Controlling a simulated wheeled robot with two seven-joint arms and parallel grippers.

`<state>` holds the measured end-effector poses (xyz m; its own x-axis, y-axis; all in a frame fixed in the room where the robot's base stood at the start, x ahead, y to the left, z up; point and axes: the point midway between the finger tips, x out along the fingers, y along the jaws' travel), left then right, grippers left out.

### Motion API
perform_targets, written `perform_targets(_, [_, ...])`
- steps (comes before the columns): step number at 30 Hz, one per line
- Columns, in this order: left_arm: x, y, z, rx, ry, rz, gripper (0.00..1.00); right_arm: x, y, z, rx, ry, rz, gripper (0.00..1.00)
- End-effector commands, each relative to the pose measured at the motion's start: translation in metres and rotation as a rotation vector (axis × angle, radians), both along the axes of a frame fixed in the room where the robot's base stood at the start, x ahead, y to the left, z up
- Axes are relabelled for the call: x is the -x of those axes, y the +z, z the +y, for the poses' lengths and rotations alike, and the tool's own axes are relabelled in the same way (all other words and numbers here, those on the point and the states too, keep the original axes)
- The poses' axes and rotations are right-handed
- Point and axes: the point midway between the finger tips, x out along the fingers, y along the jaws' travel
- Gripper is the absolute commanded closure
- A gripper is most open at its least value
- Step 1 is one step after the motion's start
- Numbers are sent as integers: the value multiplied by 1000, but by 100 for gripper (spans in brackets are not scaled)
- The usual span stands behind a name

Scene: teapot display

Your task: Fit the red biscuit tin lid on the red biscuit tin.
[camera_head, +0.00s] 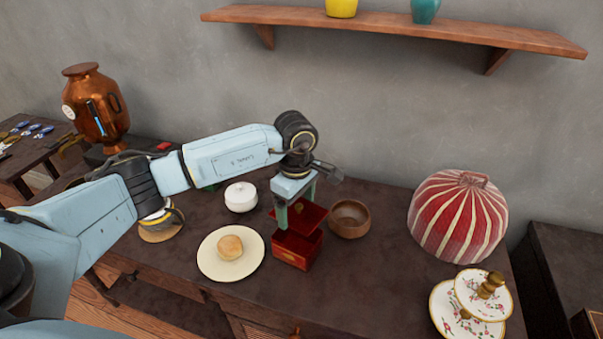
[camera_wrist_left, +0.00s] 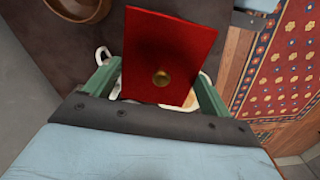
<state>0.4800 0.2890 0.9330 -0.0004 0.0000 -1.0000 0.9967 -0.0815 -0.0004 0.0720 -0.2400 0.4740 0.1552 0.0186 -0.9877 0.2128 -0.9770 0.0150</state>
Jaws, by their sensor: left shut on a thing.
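The red biscuit tin (camera_head: 297,252) stands on the dark table with its top open and its dark red inside showing. The red biscuit tin lid (camera_head: 313,215) is in my left gripper (camera_head: 297,204), just above and behind the tin, and looks apart from it. In the left wrist view the lid (camera_wrist_left: 170,45) is a flat red panel with a round gold knob (camera_wrist_left: 161,78). It lies between the green fingers of my left gripper (camera_wrist_left: 155,97). The tin is not visible there, probably hidden behind the lid. My right gripper is in neither view.
A cream plate (camera_head: 213,265) with a bun (camera_head: 230,247) is left of the tin. A white lidded pot (camera_head: 240,197) stands behind the plate, and a brown bowl (camera_head: 349,218) is close right of the lid. A striped red cover (camera_head: 459,216) stands farther right.

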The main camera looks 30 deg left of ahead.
Motion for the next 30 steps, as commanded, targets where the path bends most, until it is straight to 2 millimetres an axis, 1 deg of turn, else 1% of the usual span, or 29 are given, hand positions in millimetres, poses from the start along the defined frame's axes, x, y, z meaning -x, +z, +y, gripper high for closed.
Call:
perform_targets(1, [2,5,4,1,36,2,41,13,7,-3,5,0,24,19])
perform_targets(3, [2,5,7,1,75,2,41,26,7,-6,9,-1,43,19])
perform_targets(7, [3,2,11,0,111,1,41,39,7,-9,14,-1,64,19])
perform_targets(11, [3,-2,11,0,116,0,41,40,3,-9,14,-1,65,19])
perform_targets(17, [3,-15,10,1,114,0,41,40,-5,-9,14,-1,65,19])
perform_targets(30, [3,-57,11,0,113,0,41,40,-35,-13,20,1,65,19])
